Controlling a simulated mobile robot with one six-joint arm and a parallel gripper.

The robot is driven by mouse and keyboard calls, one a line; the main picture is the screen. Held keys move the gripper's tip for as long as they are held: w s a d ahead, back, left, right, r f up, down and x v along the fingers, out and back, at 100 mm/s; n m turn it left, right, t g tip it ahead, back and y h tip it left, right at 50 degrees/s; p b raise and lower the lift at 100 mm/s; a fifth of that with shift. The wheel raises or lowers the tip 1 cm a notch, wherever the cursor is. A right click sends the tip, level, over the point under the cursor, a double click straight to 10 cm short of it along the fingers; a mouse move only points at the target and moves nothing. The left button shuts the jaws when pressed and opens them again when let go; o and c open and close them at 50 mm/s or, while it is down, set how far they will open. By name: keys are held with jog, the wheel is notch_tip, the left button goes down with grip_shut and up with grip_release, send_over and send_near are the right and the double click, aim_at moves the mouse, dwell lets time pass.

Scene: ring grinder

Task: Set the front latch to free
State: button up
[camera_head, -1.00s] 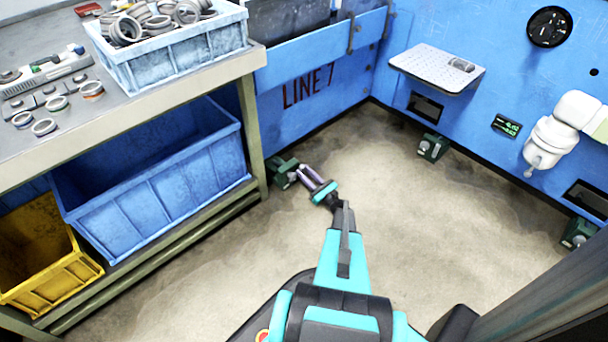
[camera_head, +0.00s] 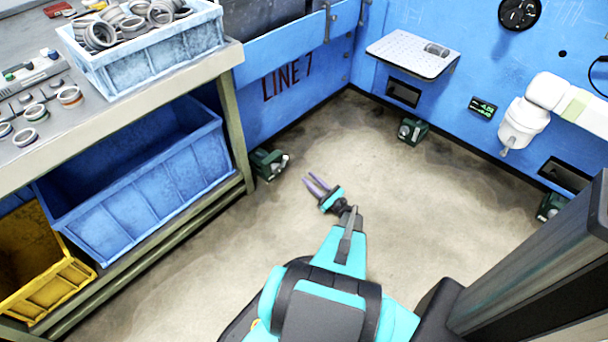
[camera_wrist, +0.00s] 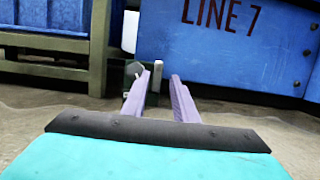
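A dark green latch block (camera_head: 264,167) with a grey knob or lever on its right side sits low by the bench leg, under the LINE 7 panel. Similar green blocks stand at the back wall (camera_head: 413,131) and at the right (camera_head: 549,206). I cannot tell which is the front latch or read its setting. My gripper (camera_head: 312,182) is open and empty above the floor, right of the left block and apart from it. In the wrist view, my purple fingers (camera_wrist: 158,82) are spread. The left block (camera_wrist: 134,72) is partly hidden behind the left finger.
A bench (camera_head: 232,55) at the left holds a blue crate of rings (camera_head: 150,50); a blue bin (camera_head: 130,200) and yellow bin (camera_head: 45,290) sit below. A perforated shelf (camera_head: 405,50) and a white device (camera_head: 522,125) project from the blue wall. The middle floor is clear.

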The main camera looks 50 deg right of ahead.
jog(key=shift+s, duration=0.7)
